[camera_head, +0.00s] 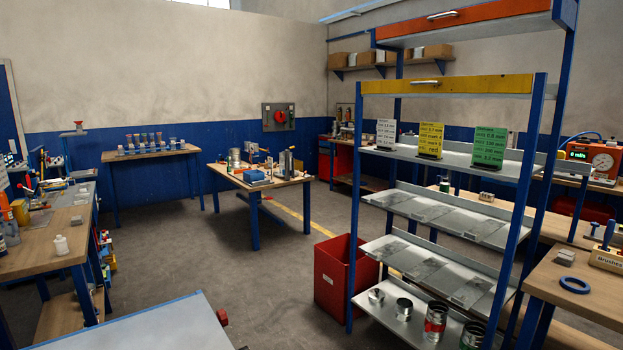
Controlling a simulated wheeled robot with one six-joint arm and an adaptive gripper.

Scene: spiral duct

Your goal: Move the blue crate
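No thing in view is clearly a blue crate. A small blue block-like thing (256,176) lies on the wooden table with blue legs (230,180) in the middle of the room. It is too small to tell whether it is a crate. My gripper is not in view.
A blue shelf rack (352,255) with cans on its lowest shelf stands at right, a red bin (334,285) beside it. Workbenches line the left (45,250) and right (540,280). A grey surface (150,325) fills the bottom left. The central floor (190,248) is clear.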

